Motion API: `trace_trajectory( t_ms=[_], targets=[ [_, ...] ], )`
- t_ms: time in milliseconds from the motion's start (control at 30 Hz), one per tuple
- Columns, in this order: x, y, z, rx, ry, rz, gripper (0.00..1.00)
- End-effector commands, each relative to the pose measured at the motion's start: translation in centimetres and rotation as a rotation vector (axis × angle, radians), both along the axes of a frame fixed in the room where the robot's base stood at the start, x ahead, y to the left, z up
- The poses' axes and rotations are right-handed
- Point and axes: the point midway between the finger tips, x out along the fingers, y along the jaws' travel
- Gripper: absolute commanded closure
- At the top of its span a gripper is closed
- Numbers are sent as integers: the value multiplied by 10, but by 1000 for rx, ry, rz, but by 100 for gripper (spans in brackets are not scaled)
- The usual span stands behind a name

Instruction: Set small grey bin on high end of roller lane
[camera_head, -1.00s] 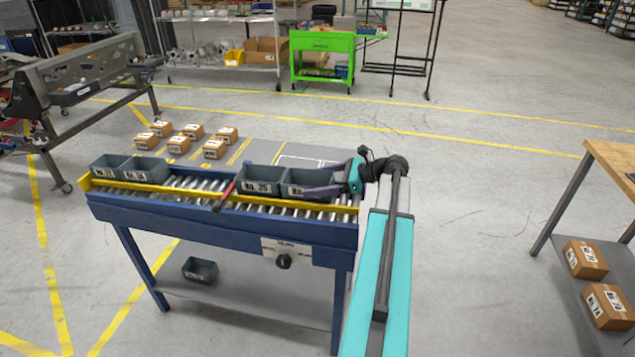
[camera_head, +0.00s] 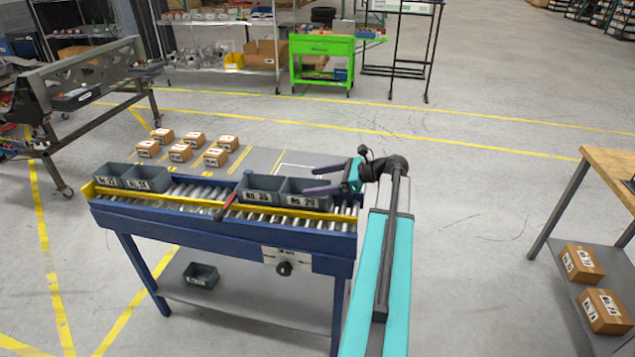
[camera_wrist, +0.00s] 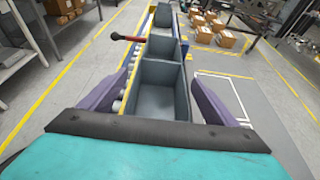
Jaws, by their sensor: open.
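The roller lane (camera_head: 345,225) is a blue table with metal rollers and yellow rails. A small grey bin (camera_head: 304,198) labelled about "No. 20" sits upright near its right end, touching or close beside another grey bin (camera_head: 262,194). Two more grey bins (camera_head: 148,184) stand at the left end. My gripper (camera_head: 316,181) is open just above the rightmost bin, its purple fingers apart and empty. In the wrist view, the empty rightmost bin (camera_wrist: 158,102) lies between the fingers. I cannot tell which lane end is higher.
A red-handled lever (camera_head: 226,205) crosses the lane left of the middle bins. Another grey bin (camera_head: 201,275) rests on the lower shelf. A wooden-topped table (camera_head: 612,172) is at the right.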

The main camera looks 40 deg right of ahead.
Motion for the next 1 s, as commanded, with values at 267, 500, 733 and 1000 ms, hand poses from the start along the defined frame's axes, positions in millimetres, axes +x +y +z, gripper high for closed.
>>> trace_trajectory(
  t_ms=[267,500,733,1000],
  targets=[
    [1,0,3,0,0,1,17],
    [1,0,3,0,0,1,0],
    [0,0,3,0,1,1,0],
    [-12,-8,7,-1,-1,-1,0]
  ],
)
